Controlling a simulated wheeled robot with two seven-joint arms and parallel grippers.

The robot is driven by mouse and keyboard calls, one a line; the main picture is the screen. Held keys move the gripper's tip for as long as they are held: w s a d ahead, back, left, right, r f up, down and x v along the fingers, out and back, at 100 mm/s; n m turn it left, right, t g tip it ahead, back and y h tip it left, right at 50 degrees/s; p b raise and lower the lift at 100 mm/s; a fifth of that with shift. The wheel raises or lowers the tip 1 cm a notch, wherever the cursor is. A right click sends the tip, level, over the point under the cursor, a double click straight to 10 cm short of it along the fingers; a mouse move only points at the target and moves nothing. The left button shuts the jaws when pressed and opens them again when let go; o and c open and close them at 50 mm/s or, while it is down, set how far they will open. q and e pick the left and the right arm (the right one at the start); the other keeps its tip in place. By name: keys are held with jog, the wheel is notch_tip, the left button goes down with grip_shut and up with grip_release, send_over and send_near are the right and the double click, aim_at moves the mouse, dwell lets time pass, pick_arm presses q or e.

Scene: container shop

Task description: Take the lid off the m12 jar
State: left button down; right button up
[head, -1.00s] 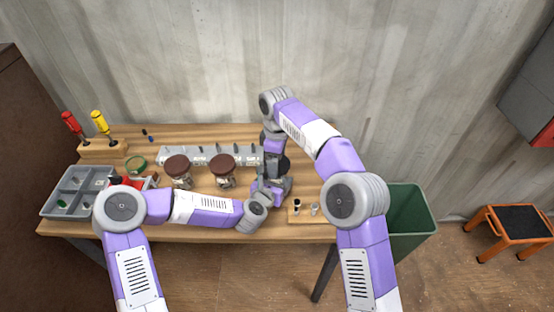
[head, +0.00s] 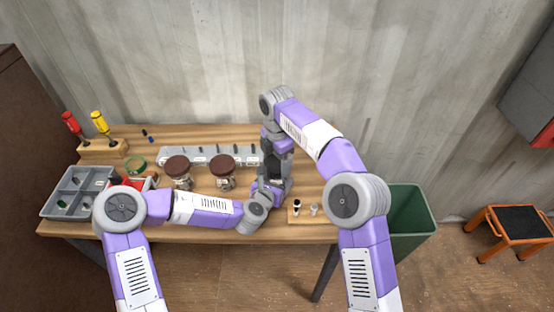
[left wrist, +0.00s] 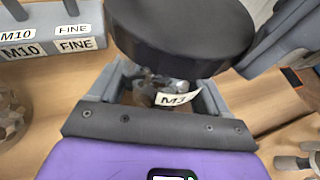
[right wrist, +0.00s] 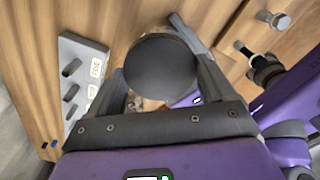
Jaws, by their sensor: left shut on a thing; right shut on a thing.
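The jar (left wrist: 160,86) in the left wrist view is clear, with metal parts inside and a white label starting "M1"; the rest of the label is cut off. My left gripper (head: 268,190) is shut around the jar body. The dark round lid (left wrist: 180,35) is above the jar, and it also shows from above in the right wrist view (right wrist: 163,72). My right gripper (head: 276,178) comes down from above and is shut on the lid's sides. I cannot tell whether the lid still touches the jar. In the head view the grippers mostly hide both.
Two jars with brown lids (head: 178,175) (head: 224,182) stand to the left. Behind them is a grey labelled rack (head: 195,153). A small wooden block with bolts (head: 303,219) lies to the right. A grey divided tray (head: 50,211) is at the far left.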

aim_at(277, 163)
jog(key=shift+r, duration=0.25)
jog(key=shift+r, duration=0.85)
jog(key=shift+r, duration=2)
pick_arm(q)
grip_release()
